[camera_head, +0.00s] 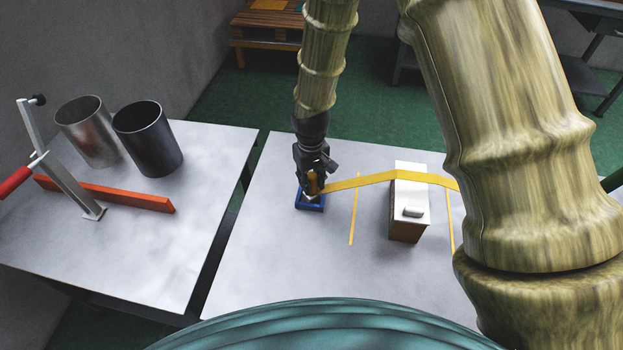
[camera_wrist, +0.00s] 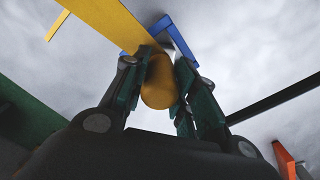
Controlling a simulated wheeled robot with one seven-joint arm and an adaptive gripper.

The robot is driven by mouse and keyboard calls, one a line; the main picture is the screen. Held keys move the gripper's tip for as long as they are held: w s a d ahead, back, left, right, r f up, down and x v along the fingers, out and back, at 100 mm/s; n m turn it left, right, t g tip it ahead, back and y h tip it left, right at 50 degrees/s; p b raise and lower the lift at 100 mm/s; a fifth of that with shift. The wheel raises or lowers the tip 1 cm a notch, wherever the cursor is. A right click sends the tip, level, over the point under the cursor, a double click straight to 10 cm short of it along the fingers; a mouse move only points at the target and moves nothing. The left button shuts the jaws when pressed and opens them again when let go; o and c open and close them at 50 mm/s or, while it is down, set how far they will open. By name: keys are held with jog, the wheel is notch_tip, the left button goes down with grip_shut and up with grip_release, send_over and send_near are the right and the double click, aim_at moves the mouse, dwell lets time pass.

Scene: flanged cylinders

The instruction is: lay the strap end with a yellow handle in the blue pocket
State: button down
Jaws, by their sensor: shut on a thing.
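A yellow strap (camera_head: 360,181) runs from my gripper (camera_head: 312,187) rightward over a box with a white top. Its end has a yellow handle (camera_wrist: 159,82), seen between my two fingers in the wrist view. My gripper (camera_wrist: 162,90) is shut on this handle. The blue pocket (camera_head: 311,207) is a small tray on the table, directly below my gripper in the head view. In the wrist view part of its blue rim (camera_wrist: 178,38) shows beyond the handle. My fingers hide much of the pocket, so I cannot tell whether the handle touches its floor.
The box (camera_head: 408,222) with a white top and a small grip stands under the strap. Thin yellow lines (camera_head: 353,215) mark the table beside it. On the left table stand two metal cylinders (camera_head: 147,140), an orange bar (camera_head: 125,197) and a red-handled lever (camera_head: 65,180). A gap separates the tables.

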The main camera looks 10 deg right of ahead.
jog(key=shift+f, duration=0.2)
jog(key=c, duration=1.1)
grip_release()
jog(key=shift+o, duration=0.2)
notch_tip(320, 180, up, 12)
jog(key=shift+r, duration=0.1)
